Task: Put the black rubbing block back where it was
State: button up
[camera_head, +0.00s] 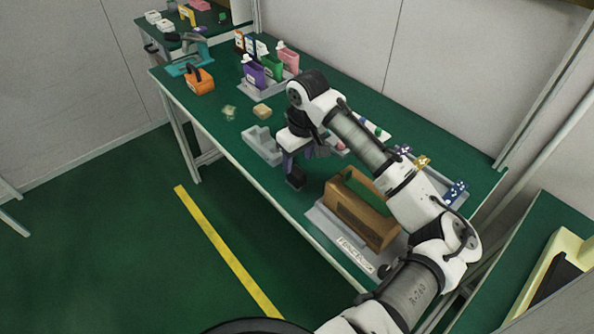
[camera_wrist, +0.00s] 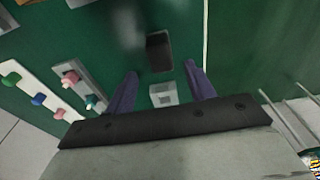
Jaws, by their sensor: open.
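The black rubbing block (camera_head: 296,178) is on the green bench near its front edge, just below my gripper. In the wrist view the black block (camera_wrist: 158,52) lies just beyond the fingertips, with nothing gripping it. My gripper (camera_wrist: 160,69) has its two purple fingers spread apart and empty. It points down over the bench, and in the head view the gripper (camera_head: 297,158) is partly hidden by my own wrist. A small pale grey square piece (camera_wrist: 163,94) shows between the fingers, close to the block; I cannot tell what it is.
A brown wooden box (camera_head: 352,212) stands on a labelled grey tray right of the block. An orange caddy (camera_head: 200,82) and coloured holders (camera_head: 272,67) stand farther left. The bench's front edge is close.

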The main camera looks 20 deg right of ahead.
aim_at(300, 175)
jog(key=r, duration=0.5)
jog(key=shift+s+d+r+b, duration=0.1)
jog(key=shift+s+r+b, duration=0.25)
jog(key=shift+r+b, duration=0.05)
